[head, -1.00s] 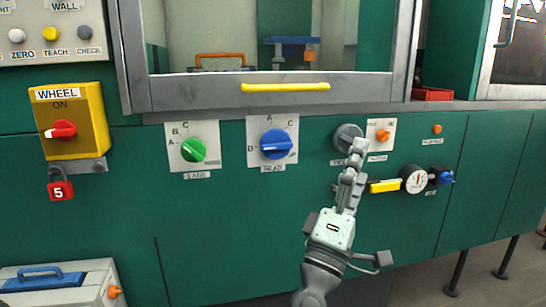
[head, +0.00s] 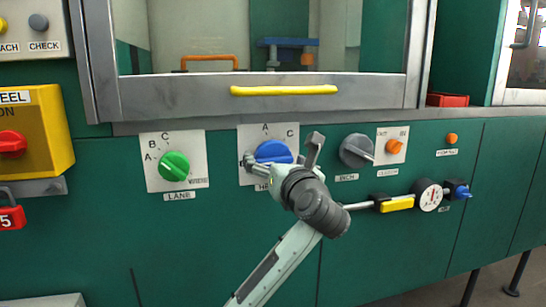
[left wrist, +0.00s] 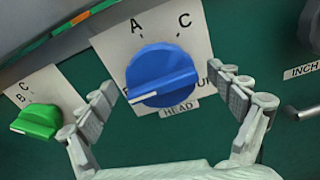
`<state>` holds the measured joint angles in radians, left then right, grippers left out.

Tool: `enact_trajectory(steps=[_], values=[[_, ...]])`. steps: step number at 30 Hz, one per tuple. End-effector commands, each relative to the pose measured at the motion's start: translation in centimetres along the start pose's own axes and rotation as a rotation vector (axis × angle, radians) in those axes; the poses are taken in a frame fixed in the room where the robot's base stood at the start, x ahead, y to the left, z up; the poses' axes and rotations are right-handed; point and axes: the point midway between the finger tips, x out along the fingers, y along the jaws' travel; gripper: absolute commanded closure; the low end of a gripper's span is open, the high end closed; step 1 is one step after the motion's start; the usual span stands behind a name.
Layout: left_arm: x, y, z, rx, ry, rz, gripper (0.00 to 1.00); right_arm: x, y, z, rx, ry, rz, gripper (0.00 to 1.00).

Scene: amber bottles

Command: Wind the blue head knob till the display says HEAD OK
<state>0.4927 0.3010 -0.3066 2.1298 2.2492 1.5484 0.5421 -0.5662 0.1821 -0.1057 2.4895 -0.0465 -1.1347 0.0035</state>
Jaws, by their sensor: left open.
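The blue HEAD knob (head: 273,152) sits on a white plate (head: 283,131) on the green panel, partly hidden behind my left gripper (head: 281,156). In the left wrist view the blue knob (left wrist: 160,75) shows large, with its white mark towards the left. Letters A and C show above it; the marking at left is mostly hidden. My left gripper is open, one finger on each side of the knob. A gap shows at the right finger; I cannot tell whether the left finger touches. My right gripper is not in view. No display reading HEAD OK shows.
The green LANE knob (head: 174,166) is left of the blue knob, the grey INCH knob (head: 356,151) right of it. A yellow handle bar (head: 284,90) runs above. A yellow lever (head: 397,203) and a dial (head: 429,195) are lower right. The yellow WHEEL box (head: 47,140) is far left.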

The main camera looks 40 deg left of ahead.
Motion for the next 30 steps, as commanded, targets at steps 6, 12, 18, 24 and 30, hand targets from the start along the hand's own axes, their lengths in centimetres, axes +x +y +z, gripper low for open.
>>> enact_trajectory(steps=[6,12,18,24,30], values=[[2.1,0.0,0.1,0.001,-0.002,0.001,0.08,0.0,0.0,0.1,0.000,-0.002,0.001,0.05],[2.3,0.0,0.0,0.000,-0.001,0.000,0.08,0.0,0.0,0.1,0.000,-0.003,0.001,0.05],[2.3,0.0,0.0,0.001,-0.001,0.000,0.22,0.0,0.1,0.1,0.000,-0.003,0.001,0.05],[2.3,0.0,0.0,0.001,-0.001,0.000,0.47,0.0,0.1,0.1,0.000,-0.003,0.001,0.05],[2.2,-0.1,-0.1,-0.009,0.000,-0.001,0.59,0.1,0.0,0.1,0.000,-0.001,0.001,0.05]])
